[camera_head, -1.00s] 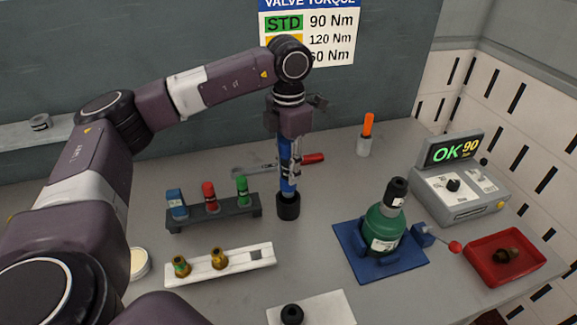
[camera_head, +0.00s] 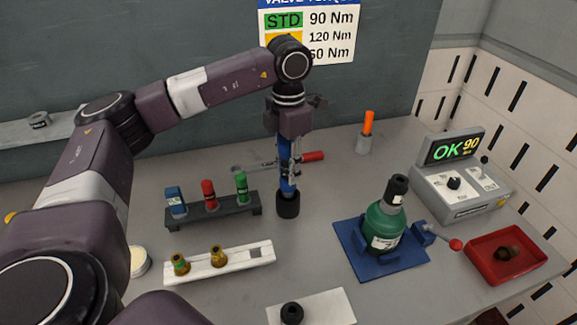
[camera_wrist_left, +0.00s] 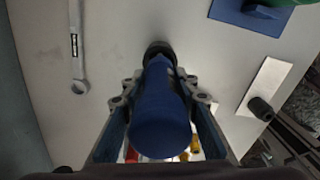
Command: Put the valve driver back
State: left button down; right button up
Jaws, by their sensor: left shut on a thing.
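The valve driver appears to be the upright blue-handled tool (camera_head: 287,186). My left gripper (camera_head: 290,160) points down and is shut around its blue handle. A black cylindrical piece (camera_head: 288,205) is at the tool's lower end, at the table top; I cannot tell whether it is a holder or part of the tool. In the left wrist view, the blue handle (camera_wrist_left: 160,115) is between the fingers, with the black piece (camera_wrist_left: 158,50) beyond it. My right gripper is not in view.
A rack (camera_head: 235,208) with blue, red and green pieces stands to the left, with a white tray (camera_head: 205,268) in front. A wrench (camera_head: 250,167) and red-handled tool (camera_head: 313,156) lie behind. A green bottle (camera_head: 385,225) on a blue base, OK-90 display unit (camera_head: 460,190) and red tray (camera_head: 480,265) are to the right.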

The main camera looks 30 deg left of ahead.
pick_arm(q)
jog(key=shift+f+b, duration=2)
jog(key=shift+f, duration=0.8)
jog(key=c, duration=1.4)
grip_release()
jog(key=shift+c, duration=0.2)
jog(key=shift+f, duration=0.1)
jog(key=shift+r+p, duration=2.1)
jog(key=shift+r, duration=1)
